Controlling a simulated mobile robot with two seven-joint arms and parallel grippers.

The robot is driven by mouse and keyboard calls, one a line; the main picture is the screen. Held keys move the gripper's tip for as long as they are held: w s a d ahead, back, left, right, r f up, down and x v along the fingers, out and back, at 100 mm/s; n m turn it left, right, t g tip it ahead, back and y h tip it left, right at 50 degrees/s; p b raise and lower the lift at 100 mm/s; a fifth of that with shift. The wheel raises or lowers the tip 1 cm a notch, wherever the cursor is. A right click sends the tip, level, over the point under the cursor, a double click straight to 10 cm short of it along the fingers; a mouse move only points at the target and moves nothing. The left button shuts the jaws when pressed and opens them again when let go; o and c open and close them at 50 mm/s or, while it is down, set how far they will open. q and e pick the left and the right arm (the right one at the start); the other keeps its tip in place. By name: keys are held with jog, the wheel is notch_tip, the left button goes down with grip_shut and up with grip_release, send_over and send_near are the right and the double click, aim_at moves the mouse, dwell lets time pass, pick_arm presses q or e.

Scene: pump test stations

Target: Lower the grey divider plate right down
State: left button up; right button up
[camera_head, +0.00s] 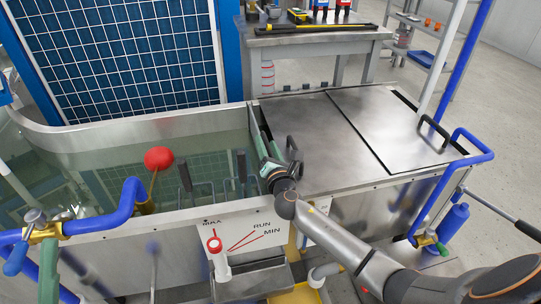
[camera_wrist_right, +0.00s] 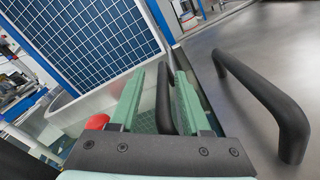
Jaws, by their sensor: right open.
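My right gripper (camera_head: 265,150) is at the right end of the water tank, beside the steel cover. In the right wrist view its two green fingers (camera_wrist_right: 158,105) are apart. A black upright bar handle (camera_wrist_right: 164,98) shows between them, with a gap visible on at least one side; contact is unclear. The grey divider plate (camera_head: 255,124) seems to be the thin plate across the tank's right end, largely hidden by my gripper. How deep it sits is unclear. My left gripper is not in view.
A steel cover (camera_head: 298,125) with black handles lies right of the gripper; one handle (camera_wrist_right: 270,95) stands close by. The tank (camera_head: 170,128) holds water and a red float ball (camera_head: 158,158). A label (camera_head: 240,236) reading RUN and MIN is on the front. Blue pipes (camera_head: 105,222) flank it.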

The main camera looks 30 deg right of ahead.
jog(key=p+v, duration=0.1)
jog(key=v, duration=0.6)
jog(key=shift+s+a+p, duration=0.1)
jog(key=shift+s+p, duration=0.3)
jog(key=v, duration=0.2)
jog(key=shift+s+a, duration=0.15)
jog(key=shift+s, duration=0.2)
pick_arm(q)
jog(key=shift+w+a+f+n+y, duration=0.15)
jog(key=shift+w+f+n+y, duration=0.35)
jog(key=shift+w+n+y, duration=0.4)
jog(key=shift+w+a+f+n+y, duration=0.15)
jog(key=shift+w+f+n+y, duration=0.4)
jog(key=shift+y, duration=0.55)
pick_arm(e)
jog(key=shift+v, duration=0.8)
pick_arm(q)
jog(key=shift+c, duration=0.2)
